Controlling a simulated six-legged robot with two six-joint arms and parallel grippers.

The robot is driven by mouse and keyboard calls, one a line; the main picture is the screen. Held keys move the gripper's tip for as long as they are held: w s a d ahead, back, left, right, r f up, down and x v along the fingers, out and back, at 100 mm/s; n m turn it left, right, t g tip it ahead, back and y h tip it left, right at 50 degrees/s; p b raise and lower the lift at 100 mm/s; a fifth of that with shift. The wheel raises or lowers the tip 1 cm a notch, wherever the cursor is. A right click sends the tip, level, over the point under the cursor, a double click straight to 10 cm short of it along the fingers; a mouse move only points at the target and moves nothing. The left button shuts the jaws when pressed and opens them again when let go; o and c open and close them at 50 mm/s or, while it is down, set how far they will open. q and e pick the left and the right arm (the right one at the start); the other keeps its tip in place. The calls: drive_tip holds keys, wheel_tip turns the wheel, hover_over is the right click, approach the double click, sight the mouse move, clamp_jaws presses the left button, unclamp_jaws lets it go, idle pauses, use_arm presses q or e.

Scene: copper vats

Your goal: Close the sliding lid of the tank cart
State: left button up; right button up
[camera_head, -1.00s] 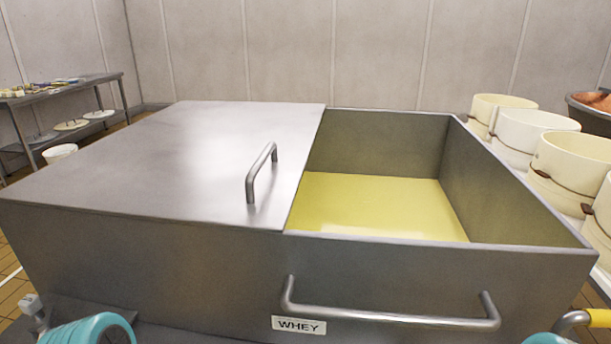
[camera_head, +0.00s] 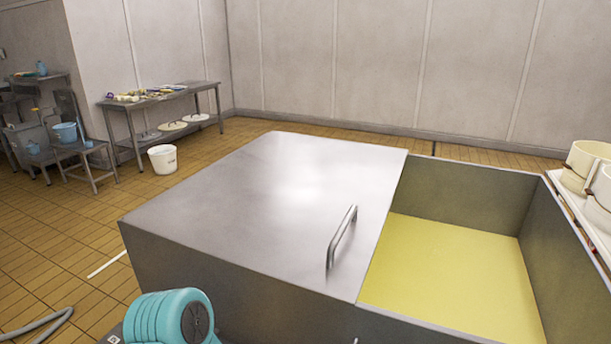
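The steel tank cart (camera_head: 232,290) stands in front of me, seen at an angle. Its flat sliding lid (camera_head: 265,190) covers the left part, and the right part is open, showing yellow whey (camera_head: 445,275) inside. An upright bar handle (camera_head: 341,237) sits near the lid's right edge. Neither of my grippers shows, and nothing of mine is seen touching the handle. The front of the cart is mostly cut off by the bottom edge of the picture.
A steel table (camera_head: 165,102) with small items stands at the back left, with a white bucket (camera_head: 162,158) before it. Cream moulds (camera_head: 587,165) stand along the right. A hose (camera_head: 40,325) lies on the floor at lower left.

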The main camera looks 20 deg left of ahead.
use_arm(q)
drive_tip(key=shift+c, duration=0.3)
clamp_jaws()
